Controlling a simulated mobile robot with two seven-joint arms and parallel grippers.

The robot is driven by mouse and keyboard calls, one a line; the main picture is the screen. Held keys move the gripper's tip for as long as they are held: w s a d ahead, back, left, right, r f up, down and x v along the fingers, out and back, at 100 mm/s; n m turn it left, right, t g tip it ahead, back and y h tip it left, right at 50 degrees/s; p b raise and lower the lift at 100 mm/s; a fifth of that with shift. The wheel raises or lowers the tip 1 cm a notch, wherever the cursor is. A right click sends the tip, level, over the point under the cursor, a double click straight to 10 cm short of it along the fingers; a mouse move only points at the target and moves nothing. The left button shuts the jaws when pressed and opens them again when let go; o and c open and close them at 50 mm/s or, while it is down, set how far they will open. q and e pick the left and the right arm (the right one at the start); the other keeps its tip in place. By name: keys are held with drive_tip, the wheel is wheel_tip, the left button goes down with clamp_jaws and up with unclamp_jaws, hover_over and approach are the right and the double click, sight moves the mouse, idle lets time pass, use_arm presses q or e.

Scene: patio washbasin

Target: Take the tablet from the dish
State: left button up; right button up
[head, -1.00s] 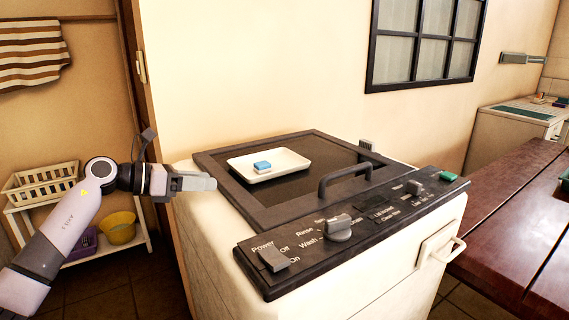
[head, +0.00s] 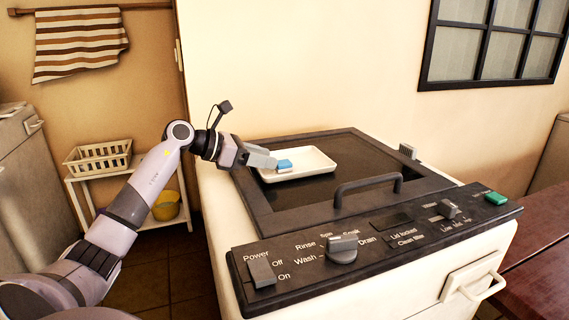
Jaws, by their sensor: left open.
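The tablet (head: 285,165) is a small blue block with a pale underside. It lies in a shallow white dish (head: 316,160) on the dark lid of the washing machine. My left gripper (head: 266,160) reaches in from the left over the dish's left rim. Its fingertips are right beside the tablet's left side; I cannot tell whether they touch it. The gripper is open and holds nothing that I can see. My right gripper is not in view.
The washing machine (head: 370,290) has a dark lid handle (head: 368,182) in front of the dish and a knob (head: 342,247) on its panel. A shelf with a white basket (head: 98,156) and a yellow bucket (head: 166,206) stands behind my left arm. A wooden table (head: 545,240) is at the right.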

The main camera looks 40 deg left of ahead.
sight(276, 171)
use_arm(q)
drive_tip(key=shift+p+x, duration=0.4)
drive_tip(key=shift+x, duration=1.6)
drive_tip(key=shift+s+f, duration=0.1)
drive_tip(key=c, duration=0.8)
wheel_tip(276, 171, up, 20)
drive_tip(key=p, duration=0.1)
